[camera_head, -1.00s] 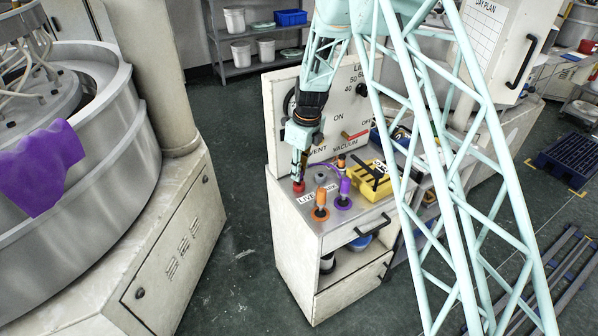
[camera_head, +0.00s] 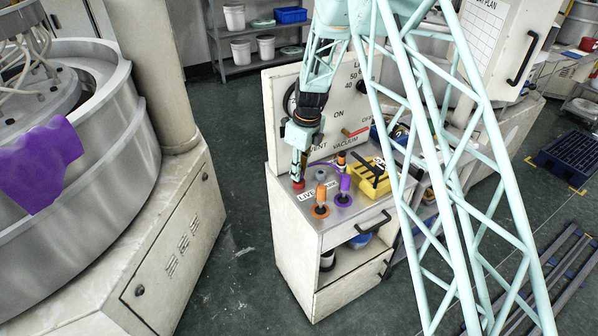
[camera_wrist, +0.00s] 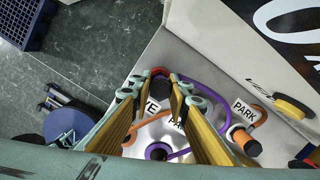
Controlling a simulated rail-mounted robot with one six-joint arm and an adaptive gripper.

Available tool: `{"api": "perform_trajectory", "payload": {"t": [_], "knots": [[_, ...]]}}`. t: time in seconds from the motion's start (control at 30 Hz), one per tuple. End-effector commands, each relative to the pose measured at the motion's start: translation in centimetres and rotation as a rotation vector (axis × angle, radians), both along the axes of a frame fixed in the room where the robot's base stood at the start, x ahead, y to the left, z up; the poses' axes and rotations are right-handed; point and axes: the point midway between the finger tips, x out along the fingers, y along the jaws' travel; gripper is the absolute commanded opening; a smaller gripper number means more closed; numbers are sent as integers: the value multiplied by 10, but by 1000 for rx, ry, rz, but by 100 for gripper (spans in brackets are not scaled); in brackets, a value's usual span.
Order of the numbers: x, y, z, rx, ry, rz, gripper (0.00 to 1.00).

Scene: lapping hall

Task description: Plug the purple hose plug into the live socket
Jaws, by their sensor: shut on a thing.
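My gripper (camera_head: 298,168) is over the left end of the cabinet top, pointing down, its fingers closed on a plug they mostly hide. A purple hose (camera_wrist: 208,88) curves away from the fingertips, so I take this for the purple hose plug. The fingertips (camera_wrist: 168,84) are right at the red-rimmed live socket (camera_head: 298,185), beside the LIVE label (camera_head: 306,196). The red also shows in the wrist view (camera_wrist: 159,71). I cannot tell how deep the plug sits. Another upright purple piece (camera_head: 345,186) stands to the right on a purple ring.
An upright orange plug (camera_head: 321,195) stands close in front, on an orange ring. Another orange-and-black plug (camera_head: 341,160) stands behind, near a PARK label (camera_wrist: 250,110). A yellow object (camera_head: 370,180) lies to the right. The vacuum panel (camera_head: 335,135) rises behind.

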Motion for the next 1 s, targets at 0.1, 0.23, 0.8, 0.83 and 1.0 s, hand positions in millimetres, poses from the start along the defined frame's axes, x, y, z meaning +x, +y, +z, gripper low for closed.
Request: {"api": "perform_trajectory", "payload": {"t": [0.1, 0.23, 0.8, 0.83, 1.0], "knots": [[0, 0, -2, 0, 0, 0, 5], [0, 0, -4, 0, 0, 0, 5], [0, 0, -10, 0, 0, 0, 27], [0, 0, -10, 0, 0, 0, 30], [0, 0, -10, 0, 0, 0, 32]]}}
